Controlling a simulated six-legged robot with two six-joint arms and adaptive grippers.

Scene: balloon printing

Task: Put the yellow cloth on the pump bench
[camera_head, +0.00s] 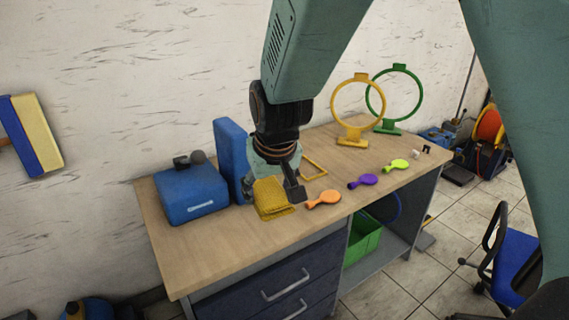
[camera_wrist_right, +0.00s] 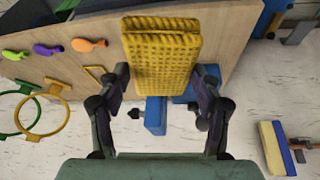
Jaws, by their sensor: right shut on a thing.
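The yellow cloth (camera_head: 270,197) is a folded, waffle-textured block at the middle of the wooden bench (camera_head: 225,240) in the head view. My right gripper (camera_head: 275,186) reaches down over the bench and is shut on the cloth. In the right wrist view the cloth (camera_wrist_right: 160,55) sits between the two fingers of the gripper (camera_wrist_right: 161,85). I cannot tell whether the cloth touches the bench top. A blue box-like pump (camera_head: 190,193) stands on the left end of the bench. My left gripper is not in view.
A blue upright block (camera_head: 230,150) stands just behind the cloth. Yellow (camera_head: 352,142) and green (camera_head: 388,127) ring stands are at the back right. A blue chair (camera_head: 515,262) is at the right.

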